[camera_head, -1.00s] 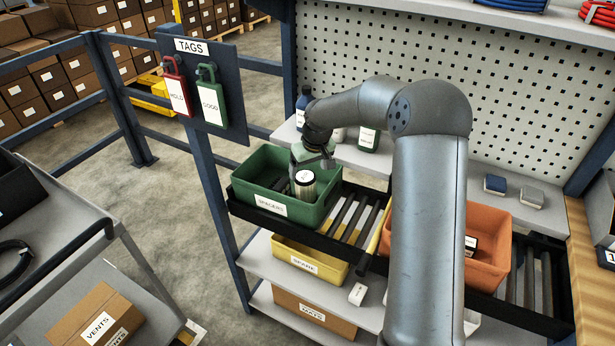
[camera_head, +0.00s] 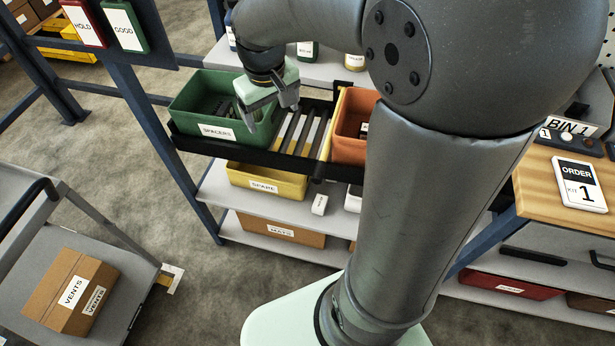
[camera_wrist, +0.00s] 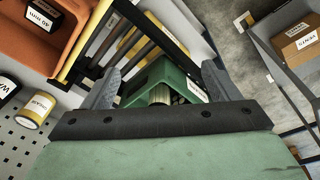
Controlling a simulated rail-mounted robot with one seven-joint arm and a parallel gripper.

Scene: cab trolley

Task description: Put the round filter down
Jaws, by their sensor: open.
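The round filter shows only in part in the wrist view, as a pale ribbed piece (camera_wrist: 163,93) at the green SPACERS bin, partly covered by my gripper's palm. I cannot tell how it rests. In the head view I cannot make it out. The green bin (camera_head: 190,124) stands at the left end of the rack and holds dark pieces (camera_head: 213,106). My gripper (camera_head: 270,108) is open, over the bin's right end, with its fingers apart. In the wrist view my gripper (camera_wrist: 160,72) has one finger on each side of the green bin (camera_wrist: 182,75), with nothing seen clasped between them.
Bare rollers (camera_head: 300,130) lie right of the green bin, then an orange bin (camera_head: 350,125). A yellow SPARE bin (camera_head: 265,181) sits on the shelf below. Bottles (camera_head: 307,50) stand on the ledge behind. A cart with a VENTS box (camera_head: 72,290) is at left.

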